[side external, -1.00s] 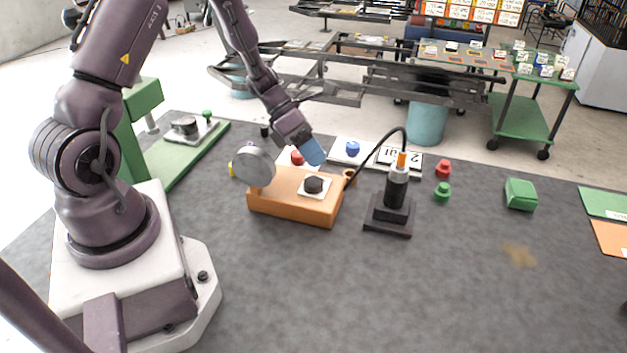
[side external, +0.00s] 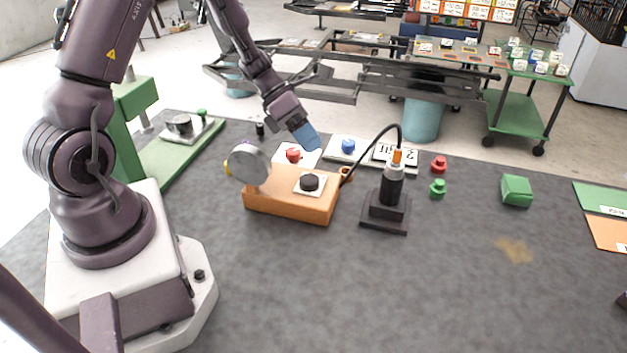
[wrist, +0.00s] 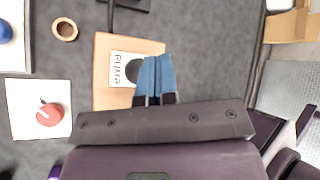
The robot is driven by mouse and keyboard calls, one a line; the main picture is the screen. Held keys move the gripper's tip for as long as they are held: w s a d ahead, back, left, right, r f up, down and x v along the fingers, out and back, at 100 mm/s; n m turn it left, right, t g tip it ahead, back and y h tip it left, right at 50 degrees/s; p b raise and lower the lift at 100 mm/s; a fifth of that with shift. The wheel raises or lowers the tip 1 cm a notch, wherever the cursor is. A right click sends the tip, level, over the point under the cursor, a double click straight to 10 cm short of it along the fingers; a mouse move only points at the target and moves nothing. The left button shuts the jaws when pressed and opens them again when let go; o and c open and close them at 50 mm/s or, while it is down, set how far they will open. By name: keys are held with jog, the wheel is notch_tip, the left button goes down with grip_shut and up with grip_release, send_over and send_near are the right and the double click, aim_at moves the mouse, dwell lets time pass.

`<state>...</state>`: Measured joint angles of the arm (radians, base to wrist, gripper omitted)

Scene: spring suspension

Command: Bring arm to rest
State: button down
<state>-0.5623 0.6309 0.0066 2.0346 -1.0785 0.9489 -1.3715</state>
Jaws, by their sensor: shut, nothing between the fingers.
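My gripper (side external: 306,136) has blue fingertips and hangs in the air above the back of the orange block (side external: 290,206). In the wrist view its blue fingers (wrist: 154,78) are pressed together, with nothing between them. The orange block carries a round grey dial (side external: 250,164) and a black knob (side external: 310,182) on a white plate. In the wrist view the fingers partly hide the black knob and its labelled plate (wrist: 118,68).
A black stand with an orange-tipped cylinder (side external: 392,185) and a cable is right of the block. Red (side external: 293,155) and blue (side external: 347,146) knobs sit behind. A green press-like fixture (side external: 135,110) stands left. A green block (side external: 516,190) lies right; the front mat is clear.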

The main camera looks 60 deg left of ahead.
jog(key=shift+s+f+m, duration=0.15)
jog(key=shift+s+m, duration=0.1)
jog(key=shift+m, duration=0.75)
jog(key=s+d+r+m+y, duration=0.2)
jog(key=s+r+m, duration=0.3)
jog(key=m, duration=0.5)
jog(key=s+d+r+m+t+y, duration=0.1)
jog(key=s+d+r+m+y, duration=0.2)
jog(key=r+m, duration=0.6)
jog(key=s+d+r+m+y, duration=0.3)
jog(key=s+r+m, duration=0.4)
jog(key=m, duration=0.4)
jog(key=shift+s+d, duration=0.2)
jog(key=shift+s, duration=0.2)
